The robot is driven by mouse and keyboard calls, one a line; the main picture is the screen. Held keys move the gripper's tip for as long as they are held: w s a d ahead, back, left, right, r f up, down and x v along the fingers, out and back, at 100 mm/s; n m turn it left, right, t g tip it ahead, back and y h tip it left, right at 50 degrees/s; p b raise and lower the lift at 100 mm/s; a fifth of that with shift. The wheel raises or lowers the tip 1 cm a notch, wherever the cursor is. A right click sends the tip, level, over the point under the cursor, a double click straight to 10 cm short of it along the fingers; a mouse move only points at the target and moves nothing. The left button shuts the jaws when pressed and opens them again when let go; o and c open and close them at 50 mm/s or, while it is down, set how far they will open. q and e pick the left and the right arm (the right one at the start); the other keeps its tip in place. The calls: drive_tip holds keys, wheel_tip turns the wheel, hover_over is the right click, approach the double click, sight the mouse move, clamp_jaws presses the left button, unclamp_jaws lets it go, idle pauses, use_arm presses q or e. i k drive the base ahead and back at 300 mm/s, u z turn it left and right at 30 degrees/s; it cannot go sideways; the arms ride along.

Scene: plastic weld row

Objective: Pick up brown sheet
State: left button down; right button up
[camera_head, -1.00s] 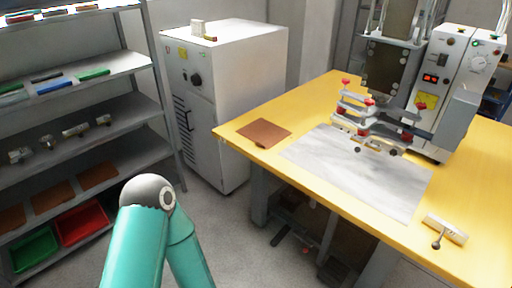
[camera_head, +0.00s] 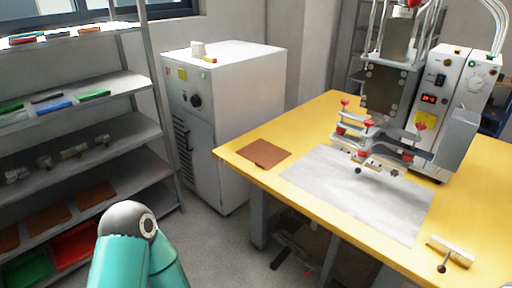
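A brown sheet (camera_head: 265,153) lies flat on the near left corner of the yellow table (camera_head: 330,111). More brown sheets lie on a lower shelf at the left, among them one at the right end (camera_head: 95,195) and one in the middle (camera_head: 48,219). A teal and grey link of my arm shows at the bottom left, apart from the table and the shelves. Neither of my grippers is in view.
A white sheet (camera_head: 400,208) covers the table's middle, below a welding machine (camera_head: 440,110) with red knobs. A handled tool (camera_head: 452,250) lies at the front right. A white cabinet (camera_head: 235,110) stands between the shelf rack (camera_head: 70,115) and the table. Green (camera_head: 27,269) and red (camera_head: 75,243) bins sit low left.

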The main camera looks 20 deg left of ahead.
sight(266, 155)
drive_tip(key=u, duration=0.6)
drive_tip(key=i, duration=1.6)
drive_tip(key=u, duration=0.6)
drive_tip(key=k, duration=0.85)
drive_tip(key=u, duration=0.15)
drive_tip(key=i, duration=0.85)
drive_tip(key=z, duration=0.05)
